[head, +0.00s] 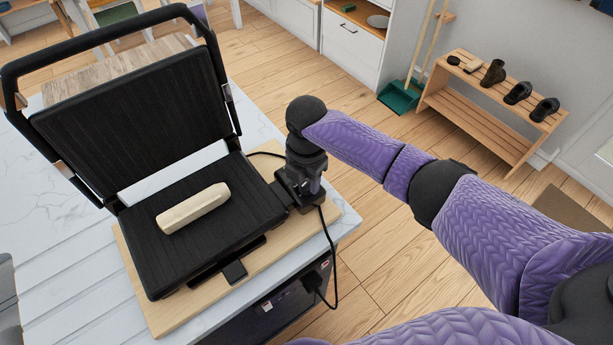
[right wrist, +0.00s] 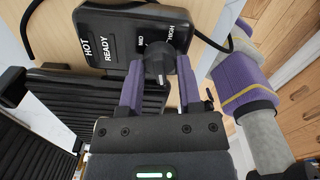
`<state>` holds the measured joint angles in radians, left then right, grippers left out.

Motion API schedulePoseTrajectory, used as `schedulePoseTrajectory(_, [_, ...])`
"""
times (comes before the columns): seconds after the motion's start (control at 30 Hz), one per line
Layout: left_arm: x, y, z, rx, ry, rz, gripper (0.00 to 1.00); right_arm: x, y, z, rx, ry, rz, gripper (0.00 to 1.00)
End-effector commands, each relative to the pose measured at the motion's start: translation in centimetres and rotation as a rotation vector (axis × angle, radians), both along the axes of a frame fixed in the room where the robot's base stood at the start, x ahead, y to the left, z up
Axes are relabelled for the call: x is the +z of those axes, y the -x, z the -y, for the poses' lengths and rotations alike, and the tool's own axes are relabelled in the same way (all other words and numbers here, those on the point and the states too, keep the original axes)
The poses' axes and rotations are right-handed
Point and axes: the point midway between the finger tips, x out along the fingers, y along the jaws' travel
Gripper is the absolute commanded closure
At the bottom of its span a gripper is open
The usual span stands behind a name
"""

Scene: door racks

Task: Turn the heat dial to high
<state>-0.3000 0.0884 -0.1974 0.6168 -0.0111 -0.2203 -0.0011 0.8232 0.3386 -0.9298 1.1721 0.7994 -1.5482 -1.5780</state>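A black contact grill (head: 211,228) stands with its ridged lid raised, on a wooden board. A pale bread roll (head: 193,208) lies on its lower plate. Its control box (head: 286,185) is at the right side. In the right wrist view the box reads HOT, READY, MID and HIGH, and carries the black round heat dial (right wrist: 159,62). My right gripper (right wrist: 160,60) points at the box, with one purple finger on each side of the dial. Whether the fingers press on it is unclear. In the head view my right gripper (head: 300,190) hides the dial. My left gripper is out of view.
The wooden board (head: 160,320) lies on a white marble counter (head: 45,300). A black cable (head: 329,240) runs from the control box over the counter edge to a plug. A shoe bench (head: 480,115) and a green dustpan (head: 400,97) stand beyond. The floor right of the counter is clear.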

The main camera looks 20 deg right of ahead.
Motion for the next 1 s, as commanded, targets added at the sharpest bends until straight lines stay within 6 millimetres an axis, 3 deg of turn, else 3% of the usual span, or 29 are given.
schedulePoseTrajectory(0.03, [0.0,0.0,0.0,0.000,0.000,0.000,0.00,0.0,0.0,0.0,0.000,0.000,0.000,0.89])
schedulePoseTrajectory(0.1, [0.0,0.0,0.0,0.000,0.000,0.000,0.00,0.0,0.0,0.0,0.000,0.000,0.000,1.00])
schedulePoseTrajectory(0.47, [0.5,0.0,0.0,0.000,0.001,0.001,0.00,0.2,0.0,0.0,-0.046,0.000,0.000,1.00])
schedulePoseTrajectory(1.0, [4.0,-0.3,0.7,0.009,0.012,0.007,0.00,0.3,0.0,-0.1,-0.488,-0.001,-0.001,1.00])
